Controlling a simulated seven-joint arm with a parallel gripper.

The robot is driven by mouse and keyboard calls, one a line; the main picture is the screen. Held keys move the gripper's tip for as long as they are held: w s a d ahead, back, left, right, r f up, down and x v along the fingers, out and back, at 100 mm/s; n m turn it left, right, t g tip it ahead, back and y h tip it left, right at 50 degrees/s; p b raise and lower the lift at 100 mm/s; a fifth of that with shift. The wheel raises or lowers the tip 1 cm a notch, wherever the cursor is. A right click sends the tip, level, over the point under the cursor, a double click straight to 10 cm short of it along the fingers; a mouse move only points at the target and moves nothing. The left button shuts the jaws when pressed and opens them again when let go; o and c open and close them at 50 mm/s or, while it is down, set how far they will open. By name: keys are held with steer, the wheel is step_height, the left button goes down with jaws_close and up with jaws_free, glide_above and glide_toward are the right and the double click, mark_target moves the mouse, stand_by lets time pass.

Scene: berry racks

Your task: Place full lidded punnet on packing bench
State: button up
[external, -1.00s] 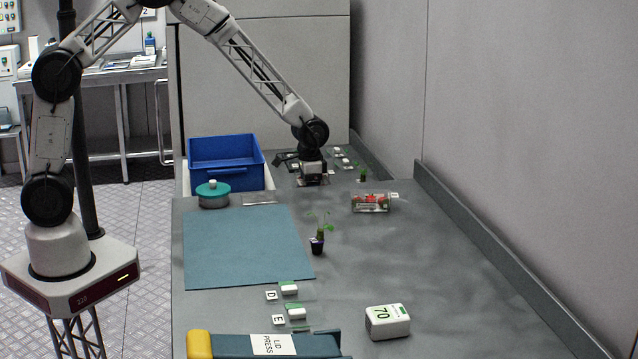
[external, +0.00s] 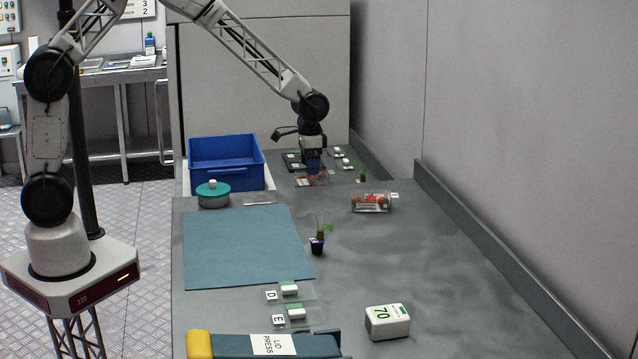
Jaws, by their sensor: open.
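My gripper (external: 313,170) is open, pointing down at the far end of the grey bench (external: 430,290). Just below it is a small clear punnet with red contents (external: 317,180). I cannot tell whether the fingers touch it, or whether it has a lid. A second clear punnet with red berries (external: 371,202) lies on the bench to the right and nearer, apart from my gripper. Its lid is too small to make out.
A blue crate (external: 227,177) stands left of my gripper, with a teal-lidded pot (external: 213,195) in front. A teal mat (external: 245,250), seedling pot (external: 317,246), white block marked 70 (external: 387,322) and lid press (external: 270,345) are nearer. The bench's right side is largely clear.

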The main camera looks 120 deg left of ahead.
mark_target(310, 181)
steer(key=shift+r, duration=2.25)
steer(key=w+d+r+m, duration=0.1)
steer(key=d+r, duration=0.4)
steer(key=d, duration=0.7)
steer(key=w+d+r+m+t, duration=0.15)
steer(key=d+r, duration=0.45)
steer(key=d, duration=0.6)
steer(key=w+d+r+m+g, duration=0.15)
steer(key=d+r, duration=0.35)
steer(key=d, duration=0.6)
steer(key=s+d+r+m+t, duration=0.1)
steer(key=s+d+m, duration=0.1)
steer(key=s+d, duration=0.8)
steer(key=s+d+r+m+t, duration=0.1)
steer(key=s+d+m, duration=0.2)
steer(key=s+d, duration=0.7)
steer(key=d, duration=0.7)
steer(key=shift+s+d+r+t, duration=0.25)
steer(key=shift+d+r+t, duration=0.05)
steer(key=shift+r, duration=0.1)
steer(key=shift+o, duration=0.2)
steer(key=shift+w, duration=0.15)
